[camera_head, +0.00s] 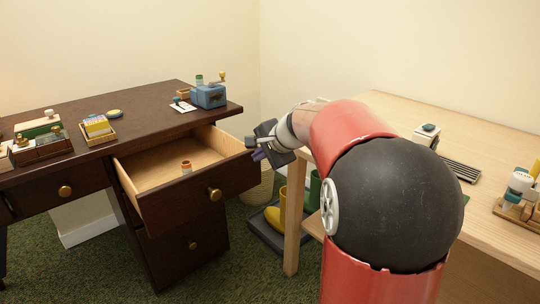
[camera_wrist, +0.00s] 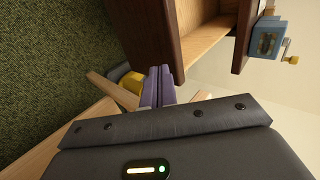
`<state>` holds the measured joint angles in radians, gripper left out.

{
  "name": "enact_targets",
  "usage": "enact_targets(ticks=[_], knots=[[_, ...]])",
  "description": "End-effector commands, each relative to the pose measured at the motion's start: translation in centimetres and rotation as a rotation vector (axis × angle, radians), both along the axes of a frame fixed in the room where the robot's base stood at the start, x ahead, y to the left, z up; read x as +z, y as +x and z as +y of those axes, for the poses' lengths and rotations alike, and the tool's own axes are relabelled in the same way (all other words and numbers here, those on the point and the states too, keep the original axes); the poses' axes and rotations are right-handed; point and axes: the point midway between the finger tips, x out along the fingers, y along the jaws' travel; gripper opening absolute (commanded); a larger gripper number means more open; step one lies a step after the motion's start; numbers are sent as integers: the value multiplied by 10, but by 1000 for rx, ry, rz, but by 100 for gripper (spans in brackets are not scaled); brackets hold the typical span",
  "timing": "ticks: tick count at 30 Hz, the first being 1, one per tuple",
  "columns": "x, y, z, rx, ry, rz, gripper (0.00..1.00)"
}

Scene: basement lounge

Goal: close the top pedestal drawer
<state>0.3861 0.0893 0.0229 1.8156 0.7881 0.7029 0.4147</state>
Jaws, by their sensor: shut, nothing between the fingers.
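In the wrist view my purple fingers (camera_wrist: 157,88) are together and empty, close beside the drawer's dark front (camera_wrist: 160,35). I cannot tell whether they touch it.
The lower drawer (camera_head: 190,245) is shut. A light wood table (camera_head: 390,110) is at the right, under my arm. Yellow boots (camera_head: 274,216) stand on a floor tray between the two.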

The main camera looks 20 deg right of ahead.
Motion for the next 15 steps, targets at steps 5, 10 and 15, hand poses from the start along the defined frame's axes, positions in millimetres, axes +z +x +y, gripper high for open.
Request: enact_targets(ticks=[5,10,15], knots=[[0,8,3,1,-1,0,0],[0,9,3,0,-1,0,0],[0,9,3,1,-1,0,0]])
